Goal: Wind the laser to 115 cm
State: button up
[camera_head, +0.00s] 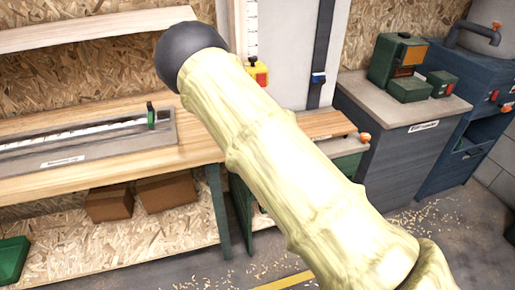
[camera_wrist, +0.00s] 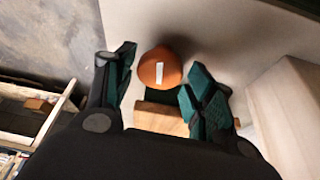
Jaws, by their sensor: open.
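In the wrist view my gripper (camera_wrist: 158,88) is open, its dark green-padded fingers on either side of a round orange knob (camera_wrist: 160,68) with a white mark. I cannot tell whether the pads touch it. In the head view a yellow and red device (camera_head: 258,73), perhaps the laser, sits at a vertical white scale (camera_head: 251,28); the scale's figures are too small to read. An orange knob (camera_head: 365,137) shows at the right end of a wooden ledge. My pale arm crosses the head view, and my gripper does not show there.
A wooden bench (camera_head: 95,165) with a horizontal ruler (camera_head: 70,143) and a green slider (camera_head: 151,116) is at left. A dark cabinet (camera_head: 405,165) bears green machines (camera_head: 397,60). A dark rail (camera_head: 322,45) carries a blue piece (camera_head: 318,78). Shavings lie on open floor at right.

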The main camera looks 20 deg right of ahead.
jog(key=v, duration=0.7)
